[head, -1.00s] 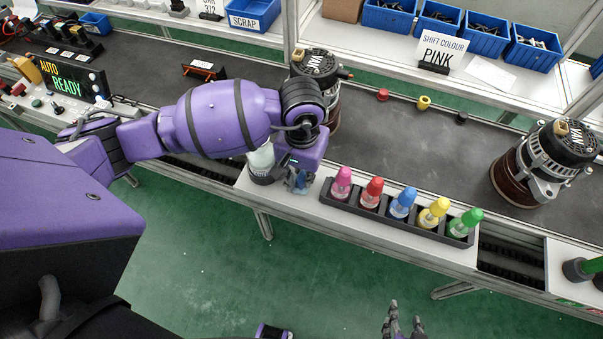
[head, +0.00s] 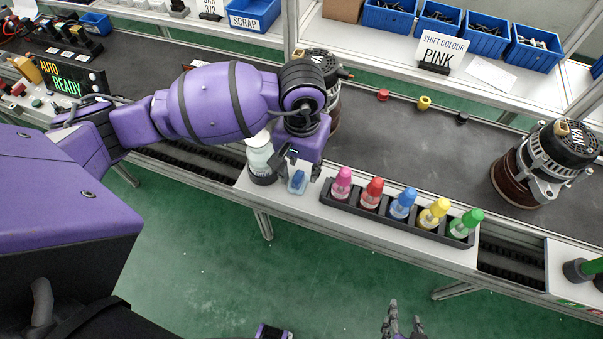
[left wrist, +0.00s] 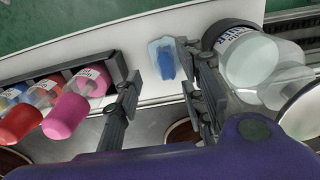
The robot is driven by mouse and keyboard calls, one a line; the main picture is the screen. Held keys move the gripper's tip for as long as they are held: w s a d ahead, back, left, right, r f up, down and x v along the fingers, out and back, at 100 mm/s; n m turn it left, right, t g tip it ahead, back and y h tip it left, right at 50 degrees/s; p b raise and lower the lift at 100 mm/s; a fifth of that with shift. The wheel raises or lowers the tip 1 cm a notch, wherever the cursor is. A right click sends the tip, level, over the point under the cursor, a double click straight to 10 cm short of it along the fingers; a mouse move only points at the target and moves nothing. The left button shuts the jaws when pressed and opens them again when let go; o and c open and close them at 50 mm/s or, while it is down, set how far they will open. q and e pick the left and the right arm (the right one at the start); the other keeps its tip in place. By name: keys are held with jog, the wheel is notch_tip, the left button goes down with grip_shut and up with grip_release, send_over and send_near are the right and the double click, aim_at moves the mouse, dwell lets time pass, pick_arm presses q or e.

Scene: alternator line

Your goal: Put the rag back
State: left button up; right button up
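The rag (head: 298,181) is a small blue bundle, paler at its edges. It lies on the white ledge between a white bottle and the rack of coloured bottles. It also shows in the left wrist view (left wrist: 165,60), near the bottle's black holder. My left gripper (head: 300,168) is just above the rag. In the left wrist view its fingers (left wrist: 159,64) are spread wide, with the rag showing beyond them, nearer the right finger. Whether that finger touches it I cannot tell. My right gripper (head: 402,322) is empty and open at the bottom edge, away from the ledge.
The white bottle (head: 260,150) stands in a black holder (head: 262,176) left of the rag. A black rack (head: 395,219) of several coloured bottles stands to the right. One alternator (head: 333,107) is behind my left wrist, another (head: 550,155) at the right on the dark belt (head: 420,140).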

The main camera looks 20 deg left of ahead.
aim_at(302, 177)
pick_arm(q)
notch_tip(302, 177, up, 9)
jog(key=shift+f, duration=0.15)
dwell(0.8)
